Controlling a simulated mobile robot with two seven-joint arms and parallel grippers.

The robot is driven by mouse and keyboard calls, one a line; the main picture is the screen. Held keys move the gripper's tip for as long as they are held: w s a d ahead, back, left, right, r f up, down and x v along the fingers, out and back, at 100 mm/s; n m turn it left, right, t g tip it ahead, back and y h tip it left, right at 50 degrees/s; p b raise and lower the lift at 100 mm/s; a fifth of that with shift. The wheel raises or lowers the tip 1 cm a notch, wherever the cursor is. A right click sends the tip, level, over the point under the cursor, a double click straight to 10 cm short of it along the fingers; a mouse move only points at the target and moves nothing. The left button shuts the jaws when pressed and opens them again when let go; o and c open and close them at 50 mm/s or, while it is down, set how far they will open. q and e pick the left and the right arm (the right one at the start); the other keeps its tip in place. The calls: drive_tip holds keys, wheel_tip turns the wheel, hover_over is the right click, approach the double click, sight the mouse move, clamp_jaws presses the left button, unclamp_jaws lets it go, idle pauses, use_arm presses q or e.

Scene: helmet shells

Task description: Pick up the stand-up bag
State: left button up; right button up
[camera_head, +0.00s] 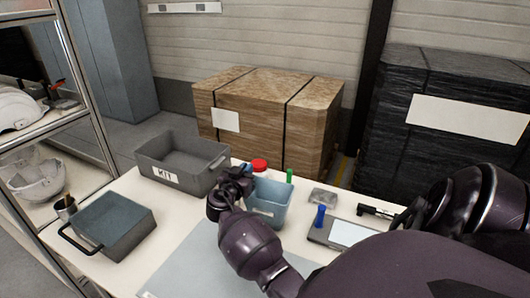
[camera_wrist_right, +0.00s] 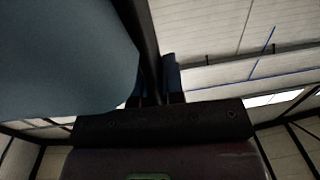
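A light blue open-topped container (camera_head: 268,208) stands on the white table, beside my right gripper; I cannot tell for sure whether it is the stand-up bag. My right gripper (camera_head: 238,176) is at its upper left side, at about rim height. In the right wrist view a large smooth blue-grey surface (camera_wrist_right: 60,60) fills the left, very close to the fingers, with a dark strip (camera_wrist_right: 146,50) along its edge. One blue-tipped finger shows right of this strip; the other is mostly hidden. Whether the fingers grip anything is unclear. My left gripper is not in view.
A grey KIT bin (camera_head: 182,178) stands behind left, and a grey handled box (camera_head: 112,254) at front left. A red round item (camera_head: 259,164), a green item (camera_head: 289,175), a blue item (camera_head: 320,216) and a flat device (camera_head: 345,236) surround the container. A grey mat (camera_head: 195,272) lies in front.

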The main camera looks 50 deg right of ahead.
clamp_jaws()
